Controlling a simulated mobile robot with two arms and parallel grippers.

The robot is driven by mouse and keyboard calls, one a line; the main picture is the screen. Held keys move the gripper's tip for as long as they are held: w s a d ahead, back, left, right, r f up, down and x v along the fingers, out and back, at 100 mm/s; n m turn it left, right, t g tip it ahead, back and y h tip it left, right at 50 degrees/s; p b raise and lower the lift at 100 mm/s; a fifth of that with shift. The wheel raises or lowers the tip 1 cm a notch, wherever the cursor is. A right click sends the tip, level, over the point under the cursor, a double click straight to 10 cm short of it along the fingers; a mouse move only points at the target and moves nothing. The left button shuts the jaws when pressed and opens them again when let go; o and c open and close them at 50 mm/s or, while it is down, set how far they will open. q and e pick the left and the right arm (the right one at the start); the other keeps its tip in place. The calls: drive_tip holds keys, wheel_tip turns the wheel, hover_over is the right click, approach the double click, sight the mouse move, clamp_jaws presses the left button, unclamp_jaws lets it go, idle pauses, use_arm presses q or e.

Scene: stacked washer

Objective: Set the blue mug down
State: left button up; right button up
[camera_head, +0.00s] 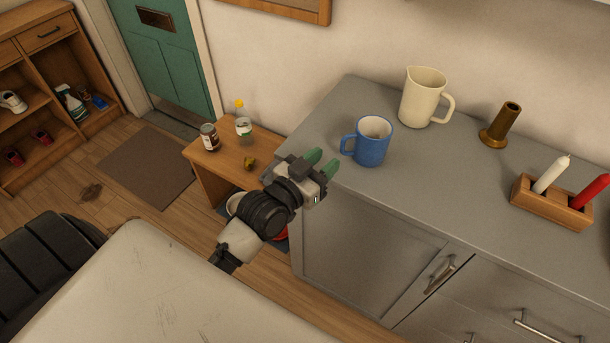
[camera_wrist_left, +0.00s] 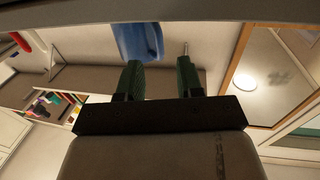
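The blue mug (camera_head: 373,144) stands upright on the grey cabinet top (camera_head: 445,190), near its left end, with its handle to the left. My left gripper (camera_head: 323,162) is just left of the mug, by the cabinet's left edge, its green fingers pointing toward the mug's side. The fingers are apart with nothing between them, and a gap shows between them and the handle. In the left wrist view the mug (camera_wrist_left: 138,40) lies beyond the fingertips of the open gripper (camera_wrist_left: 160,68). My right gripper is not in view.
A cream pitcher (camera_head: 423,97) stands behind the mug. A brass holder (camera_head: 501,125) and a wooden candle block (camera_head: 551,203) stand to the right. A low wooden table (camera_head: 216,170) with a jar (camera_head: 209,138) and bottle (camera_head: 243,129) is left. The cabinet top's front is clear.

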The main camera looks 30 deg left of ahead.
use_arm(q)
drive_tip(key=v, duration=0.6)
drive_tip(key=shift+s, duration=0.25)
drive_tip(key=shift+a, duration=0.1)
drive_tip(key=s+a+f+g+y, duration=0.1)
drive_tip(key=s+f+g, duration=0.15)
drive_tip(key=f, duration=0.85)
drive_tip(key=s+f+n+g+y, duration=0.1)
drive_tip(key=f+g, duration=0.2)
drive_tip(key=f, duration=0.8)
drive_tip(key=s+a+f+g+y, duration=0.1)
drive_tip(key=s+f+g, duration=0.1)
drive_tip(key=f, duration=0.9)
drive_tip(key=s+f+g, duration=0.4)
drive_tip(key=s+f, duration=0.6)
drive_tip(key=s, duration=0.4)
drive_tip(key=s+f+g+y, duration=0.1)
drive_tip(key=s+f+g, duration=0.4)
drive_tip(key=s+f, duration=0.5)
drive_tip(key=s, duration=0.3)
drive_tip(key=shift+s+f+m, duration=0.4)
drive_tip(key=shift+s, duration=0.1)
